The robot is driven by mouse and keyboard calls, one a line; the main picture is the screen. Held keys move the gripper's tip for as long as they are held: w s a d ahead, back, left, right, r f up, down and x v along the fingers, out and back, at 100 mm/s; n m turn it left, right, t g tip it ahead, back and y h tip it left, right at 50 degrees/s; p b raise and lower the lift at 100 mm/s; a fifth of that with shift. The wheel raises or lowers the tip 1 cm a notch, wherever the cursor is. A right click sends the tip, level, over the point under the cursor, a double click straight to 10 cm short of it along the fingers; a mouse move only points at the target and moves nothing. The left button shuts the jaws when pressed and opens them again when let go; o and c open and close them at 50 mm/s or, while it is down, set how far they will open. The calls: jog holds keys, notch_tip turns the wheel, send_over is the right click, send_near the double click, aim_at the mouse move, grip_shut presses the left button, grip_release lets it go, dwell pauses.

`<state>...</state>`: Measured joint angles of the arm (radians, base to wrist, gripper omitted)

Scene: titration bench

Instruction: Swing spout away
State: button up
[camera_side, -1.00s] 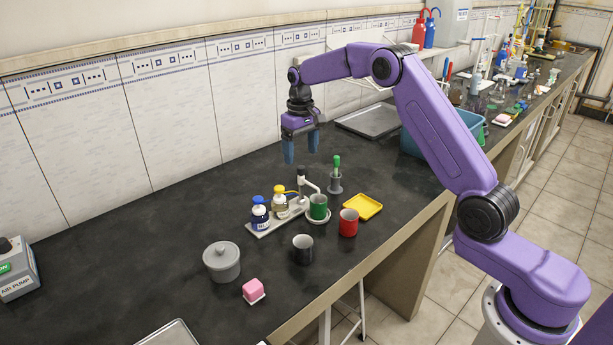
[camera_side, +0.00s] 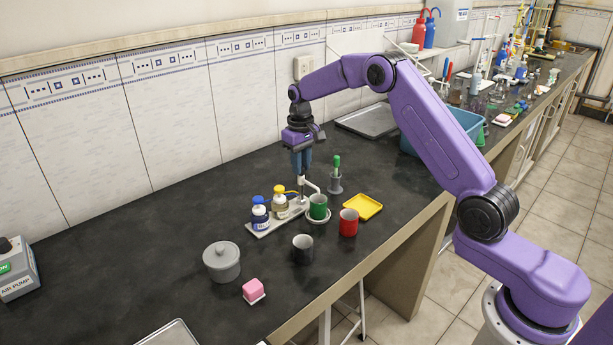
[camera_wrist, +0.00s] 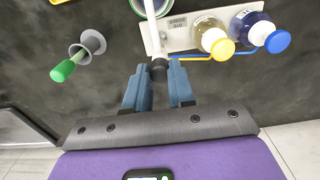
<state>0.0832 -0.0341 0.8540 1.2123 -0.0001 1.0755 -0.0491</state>
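The white swing spout (camera_side: 311,186) reaches from its post over the green cup (camera_side: 319,207). In the wrist view the spout (camera_wrist: 151,28) runs away from my gripper to a cup at the top edge. My gripper (camera_side: 301,174) points down over the post. The fingertips hide the post's top in the side view. The post stands on a white base plate (camera_side: 267,228), beside a blue-capped bottle (camera_side: 260,213) and a yellow-capped bottle (camera_side: 280,205).
A grey holder with a green-handled tool (camera_side: 336,178) stands close right of the post. A red cup (camera_side: 348,223), dark cup (camera_side: 303,248) and yellow tray (camera_side: 363,206) are nearby. A lidded grey pot (camera_side: 222,262) and pink block (camera_side: 253,289) stand in front.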

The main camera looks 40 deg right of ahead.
jog(key=shift+c, duration=0.4)
jog(key=n, duration=1.2)
jog(key=shift+o, duration=0.6)
jog(key=shift+c, duration=0.6)
jog(key=n, duration=0.6)
